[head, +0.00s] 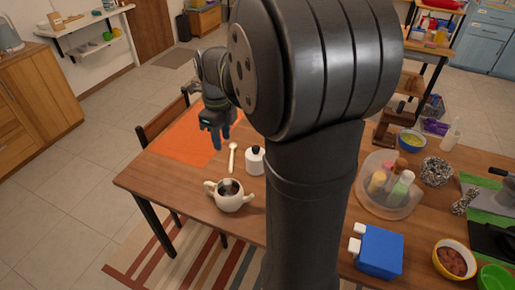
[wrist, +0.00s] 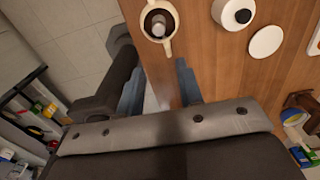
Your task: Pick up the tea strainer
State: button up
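My gripper (head: 222,137) hangs over the orange mat area, beyond the cup. In the wrist view my gripper (wrist: 161,75) has its two blue fingers apart, with nothing between them.
An orange mat (head: 185,138) lies at the far left. A clear tub of bottles (head: 378,207) and a blue box (head: 379,250) stand right of my arm.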

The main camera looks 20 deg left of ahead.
aim_at(227, 181)
jog(key=f, duration=0.5)
jog(key=f+m, duration=0.1)
jog(key=f, duration=0.4)
jog(key=f+m, duration=0.1)
jog(key=f, duration=0.4)
jog(key=shift+s+a, duration=0.15)
jog(key=shift+s, duration=0.1)
jog(key=shift+d+f, duration=0.2)
jog(key=shift+f, duration=2.5)
jog(key=shift+c, duration=0.2)
grip_shut()
